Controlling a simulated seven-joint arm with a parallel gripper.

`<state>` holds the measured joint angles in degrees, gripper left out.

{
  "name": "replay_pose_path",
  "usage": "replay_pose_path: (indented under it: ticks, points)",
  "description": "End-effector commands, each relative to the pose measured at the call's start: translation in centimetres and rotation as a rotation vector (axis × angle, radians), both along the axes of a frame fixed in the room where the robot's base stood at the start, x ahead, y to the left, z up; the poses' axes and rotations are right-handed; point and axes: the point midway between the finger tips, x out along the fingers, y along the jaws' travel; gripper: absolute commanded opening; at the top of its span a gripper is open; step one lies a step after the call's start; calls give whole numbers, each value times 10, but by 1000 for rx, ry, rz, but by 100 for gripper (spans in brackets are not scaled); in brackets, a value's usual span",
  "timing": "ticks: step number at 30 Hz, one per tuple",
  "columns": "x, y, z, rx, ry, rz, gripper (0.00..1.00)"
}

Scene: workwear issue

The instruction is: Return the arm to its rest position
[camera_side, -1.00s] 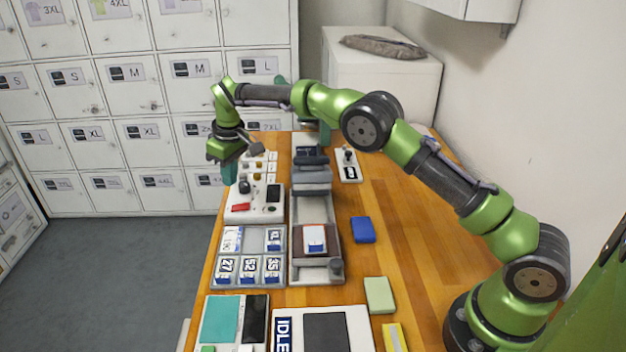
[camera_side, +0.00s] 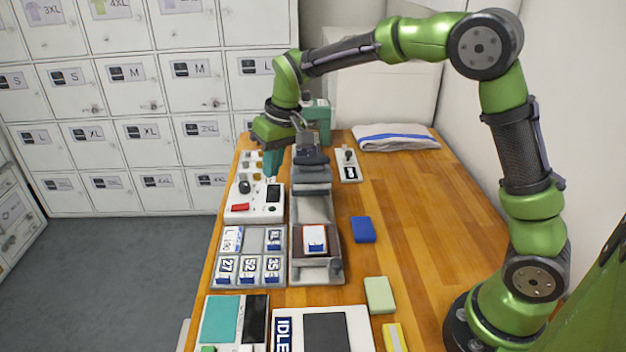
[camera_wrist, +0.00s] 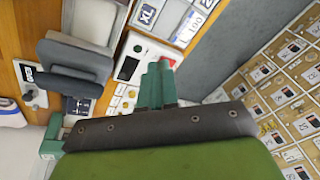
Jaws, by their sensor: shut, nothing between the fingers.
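My green arm arches over the right side of the wooden table in the side view. My gripper (camera_side: 271,164) points down above the white control panel (camera_side: 258,212) at the table's left edge. Its teal fingers are together with nothing between them. In the wrist view the shut fingers (camera_wrist: 158,84) show close together in front of the panel (camera_wrist: 138,66). They appear apart from the panel, though the exact height is hard to tell.
A grey press-like device (camera_side: 313,205) with a white and blue card stands right of the panel. A tray of numbered tags (camera_side: 250,281), a blue block (camera_side: 363,229) and a folded cloth (camera_side: 396,137) lie around it. The table's right middle is clear. Lockers (camera_side: 155,155) stand behind.

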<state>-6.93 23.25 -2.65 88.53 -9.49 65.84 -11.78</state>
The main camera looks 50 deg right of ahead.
Motion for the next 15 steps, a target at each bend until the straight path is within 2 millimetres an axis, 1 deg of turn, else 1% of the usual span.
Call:
replay_pose_path:
  ticks: [1,5,6,11,12,15]
  points:
    - [-21,-4,14,15,-20,-26,0]
    - [-71,-10,36,54,-66,-94,0]
    - [-87,-12,41,64,-81,-113,0]
    - [-150,-19,52,105,-149,-181,0]
    - [-165,-20,53,115,-167,-196,0]
    - [-200,-23,53,134,-216,-225,0]
